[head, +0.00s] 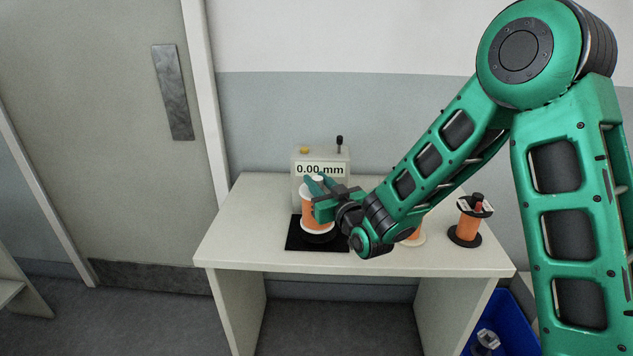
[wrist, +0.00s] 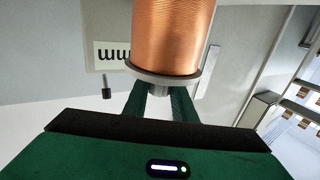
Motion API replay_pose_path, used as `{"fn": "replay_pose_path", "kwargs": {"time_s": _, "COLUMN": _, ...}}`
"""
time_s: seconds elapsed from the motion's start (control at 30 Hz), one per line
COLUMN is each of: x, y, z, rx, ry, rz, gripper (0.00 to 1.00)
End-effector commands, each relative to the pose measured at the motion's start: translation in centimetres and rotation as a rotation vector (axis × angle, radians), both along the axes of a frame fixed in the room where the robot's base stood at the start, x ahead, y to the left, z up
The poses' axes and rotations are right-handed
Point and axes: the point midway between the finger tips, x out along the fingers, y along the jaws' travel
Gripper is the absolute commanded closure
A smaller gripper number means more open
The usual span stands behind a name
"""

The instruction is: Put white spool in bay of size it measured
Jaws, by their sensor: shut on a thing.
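A copper-wound spool with white flanges (head: 317,213) is upright over the black pad of the gauge; I cannot tell whether it touches the pad. The gauge (head: 306,193) stands on the table and its display reads 0.00 mm. My gripper (head: 322,188) is shut on the top of this white spool. In the wrist view the spool's copper winding (wrist: 172,35) and pale flange (wrist: 162,77) show, with the fingers (wrist: 157,102) around its narrow end. A second spool with a white flange (head: 413,240) is mostly hidden behind my arm. No bay can be clearly made out.
A black-flanged copper spool (head: 467,221) stands on the table (head: 250,200) at the right. A blue bin (head: 503,318) with something in it is on the floor at lower right. The table's left end is clear. A door (head: 105,140) is at the left.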

Motion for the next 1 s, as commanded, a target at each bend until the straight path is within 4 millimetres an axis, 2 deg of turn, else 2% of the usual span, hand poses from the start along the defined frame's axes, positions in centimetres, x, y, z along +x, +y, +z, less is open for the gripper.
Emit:
{"fn": "replay_pose_path", "kwargs": {"time_s": 0.27, "x": 0.0, "y": 0.1, "z": -2.7, "rx": 0.003, "ry": -0.001, "rz": 0.001, "gripper": 1.00}}
{"fn": "replay_pose_path", "kwargs": {"time_s": 0.7, "x": 0.0, "y": 0.1, "z": -3.2, "rx": 0.003, "ry": -0.003, "rz": 0.001, "gripper": 1.00}}
{"fn": "replay_pose_path", "kwargs": {"time_s": 0.73, "x": -0.1, "y": 0.0, "z": -3.4, "rx": 0.000, "ry": 0.002, "rz": 0.001, "gripper": 0.71}}
{"fn": "replay_pose_path", "kwargs": {"time_s": 0.8, "x": -0.1, "y": 0.0, "z": -3.4, "rx": 0.000, "ry": 0.002, "rz": 0.001, "gripper": 0.57}}
{"fn": "replay_pose_path", "kwargs": {"time_s": 1.0, "x": -0.1, "y": 0.1, "z": -3.4, "rx": 0.000, "ry": 0.002, "rz": 0.001, "gripper": 0.57}}
